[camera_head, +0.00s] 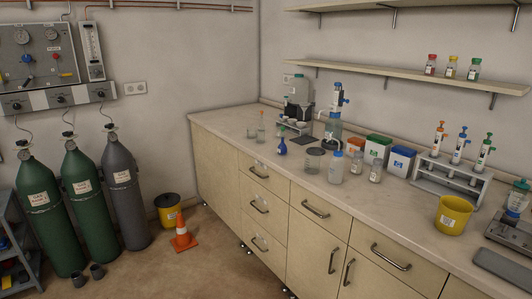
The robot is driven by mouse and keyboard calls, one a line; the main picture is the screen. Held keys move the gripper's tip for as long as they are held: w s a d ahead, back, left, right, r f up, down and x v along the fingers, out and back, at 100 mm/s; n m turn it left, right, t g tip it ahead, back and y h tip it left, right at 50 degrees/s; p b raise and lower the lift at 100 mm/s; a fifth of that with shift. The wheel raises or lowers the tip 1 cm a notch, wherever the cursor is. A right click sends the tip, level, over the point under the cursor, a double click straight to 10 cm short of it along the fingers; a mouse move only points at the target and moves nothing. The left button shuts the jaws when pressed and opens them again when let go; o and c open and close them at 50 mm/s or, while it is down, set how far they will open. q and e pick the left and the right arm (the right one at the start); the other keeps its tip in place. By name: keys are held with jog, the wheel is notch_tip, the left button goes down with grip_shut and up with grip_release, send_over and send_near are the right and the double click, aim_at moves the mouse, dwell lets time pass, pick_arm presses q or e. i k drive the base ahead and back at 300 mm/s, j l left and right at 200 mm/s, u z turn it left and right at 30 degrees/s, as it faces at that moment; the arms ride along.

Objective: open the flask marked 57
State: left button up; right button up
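No marking 57 is readable at this size, so I cannot tell which flask bears it. On the counter (225,123) stand a small blue flask with a narrow neck (282,148) and, left of it, a clear slim-necked flask (261,134). Both look upright, and their closures are too small to make out. Right of them are a low lidded jar (313,162), a clear bottle with a blue cap (336,170) and a small clear jar (375,173). Neither of my grippers is in view.
A coffee-machine-like device (298,103) and a dispenser bottle (333,127) stand behind. Coloured boxes (400,161), a pipette rack (450,177) and a yellow bin (453,214) fill the right. Gas cylinders (88,200) and a cone (182,235) stand left; floor before the drawers is open.

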aim_at(282, 149)
jog(key=i+j+z, duration=0.3)
jog(key=i+j, duration=0.15)
jog(key=j+z, duration=0.1)
jog(key=z, duration=0.25)
jog(key=i+j+z, duration=0.1)
jog(key=z, duration=0.2)
jog(key=i+j+z, duration=0.15)
jog(key=j, duration=0.2)
jog(key=i+j+z, duration=0.15)
jog(key=j, duration=0.2)
jog(key=i+j+z, duration=0.15)
jog(key=j, duration=0.2)
jog(key=i+j+z, duration=0.15)
jog(key=j, duration=0.25)
jog(key=i+j+z, duration=0.2)
jog(key=j, duration=0.15)
jog(key=k, duration=0.1)
